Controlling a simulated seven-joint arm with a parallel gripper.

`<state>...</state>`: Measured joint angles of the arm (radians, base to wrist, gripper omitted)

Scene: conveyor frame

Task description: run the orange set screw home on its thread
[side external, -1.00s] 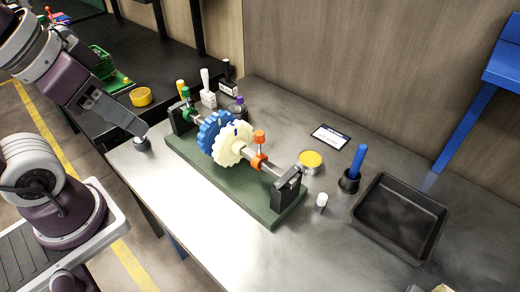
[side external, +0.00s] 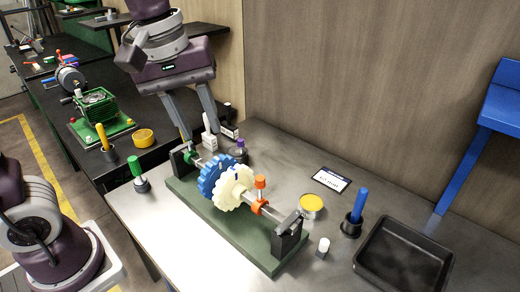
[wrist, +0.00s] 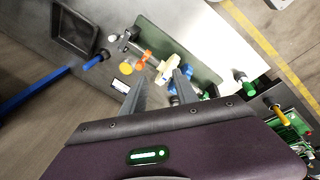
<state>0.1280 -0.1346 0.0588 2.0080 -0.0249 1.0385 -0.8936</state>
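The orange set screw (side external: 260,183) stands upright in an orange collar (side external: 257,206) on the shaft, right of a cream gear (side external: 232,189) and a blue gear (side external: 213,176). Its head stands clear above the collar; I cannot see the thread. In the wrist view the orange screw (wrist: 139,65) shows beyond my fingertips. My gripper (side external: 201,134) is open and empty, above the far-left end of the green fixture base (side external: 237,238), away from the screw. A green-handled tool (side external: 135,166) stands in a dark holder left of the fixture. A blue-handled tool (side external: 359,206) stands in another at right.
A black tray (side external: 440,282) lies at right. A yellow tin (side external: 311,203), a label card (side external: 331,180) and a small white-topped item (side external: 323,246) stand nearby. A white bottle (side external: 209,140) is behind the fixture. The bench front is clear.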

